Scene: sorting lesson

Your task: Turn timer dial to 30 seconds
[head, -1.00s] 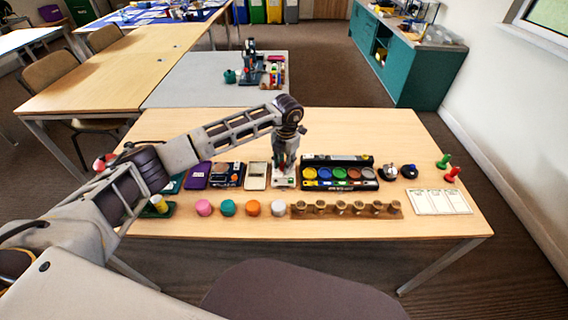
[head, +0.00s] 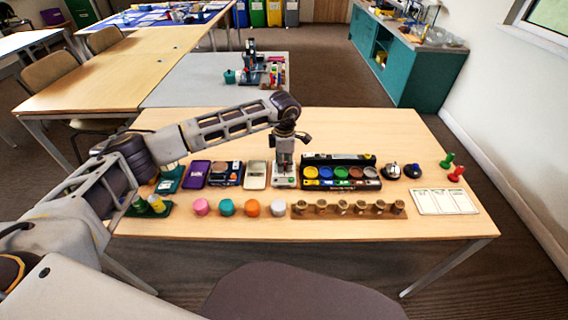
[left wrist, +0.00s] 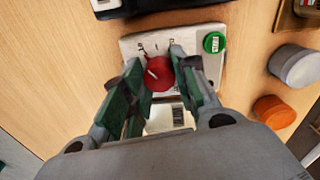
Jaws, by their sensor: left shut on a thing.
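The timer is a white box lying flat on the table, seen in the head view (head: 284,183) and in the left wrist view (left wrist: 132,49). A red dial (left wrist: 159,73) with a pale pointer line sits on its face, and a green button (left wrist: 214,42) is at one corner. Small marks are printed above the dial, too small to read. My left gripper (head: 284,165) points straight down over the timer; in the left wrist view its green-padded fingers (left wrist: 158,75) are closed on the sides of the dial. My right gripper is not in view.
A black paint tray (head: 340,183) stands close right of the timer, and a beige calculator-like device (head: 255,175) close left. Coloured round pots (head: 252,208) and a wooden rack (head: 348,211) lie in front. The table's back half is clear.

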